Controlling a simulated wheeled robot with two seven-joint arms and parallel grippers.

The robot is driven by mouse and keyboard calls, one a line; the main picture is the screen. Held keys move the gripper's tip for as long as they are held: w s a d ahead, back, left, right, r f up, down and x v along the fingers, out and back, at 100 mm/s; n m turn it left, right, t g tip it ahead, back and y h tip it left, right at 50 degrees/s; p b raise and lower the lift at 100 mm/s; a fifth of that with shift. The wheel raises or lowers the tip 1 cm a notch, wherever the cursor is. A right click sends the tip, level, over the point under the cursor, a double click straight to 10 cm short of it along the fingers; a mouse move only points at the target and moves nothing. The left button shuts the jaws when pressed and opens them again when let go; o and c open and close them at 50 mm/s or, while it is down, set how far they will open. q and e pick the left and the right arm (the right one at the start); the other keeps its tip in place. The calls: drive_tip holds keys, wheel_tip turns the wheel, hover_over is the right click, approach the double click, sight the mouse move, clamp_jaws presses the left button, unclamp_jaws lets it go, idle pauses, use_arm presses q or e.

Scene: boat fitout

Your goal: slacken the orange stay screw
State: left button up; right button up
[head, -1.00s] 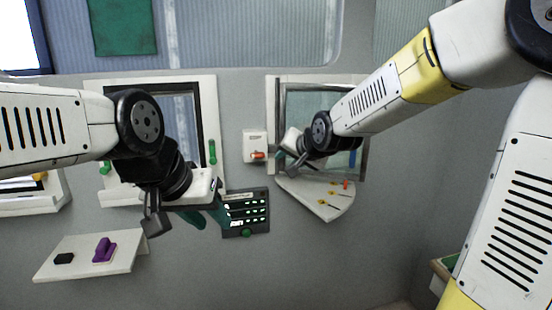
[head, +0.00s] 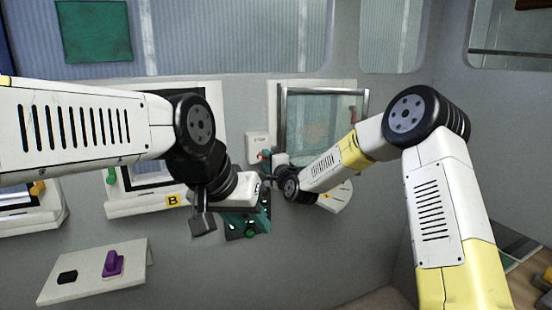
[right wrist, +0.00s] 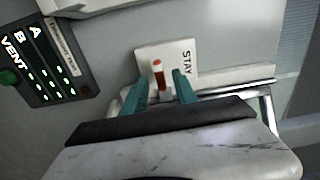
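The orange stay screw (right wrist: 158,66) shows in the right wrist view on a white plate marked STAY (right wrist: 180,46). Its head is an upright bar with a red-orange upper end. My right gripper (right wrist: 160,82) is open, with one teal finger on each side of the screw and gaps between. I cannot tell how far its tips are from the plate. The plate also shows in the head view (head: 256,140) beside the framed window. My left gripper (head: 252,206) is in front of the dark switch panel; its finger opening is not clear.
The dark panel (right wrist: 50,62) marked VENT, A and B is left of the plate in the right wrist view. A framed window (head: 320,125) is right of the plate. A shelf (head: 130,254) at lower left holds a purple piece (head: 112,263) and a black block (head: 67,277).

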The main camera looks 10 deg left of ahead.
sight(265, 158)
drive_tip(key=shift+x, duration=1.85)
clamp_jaws()
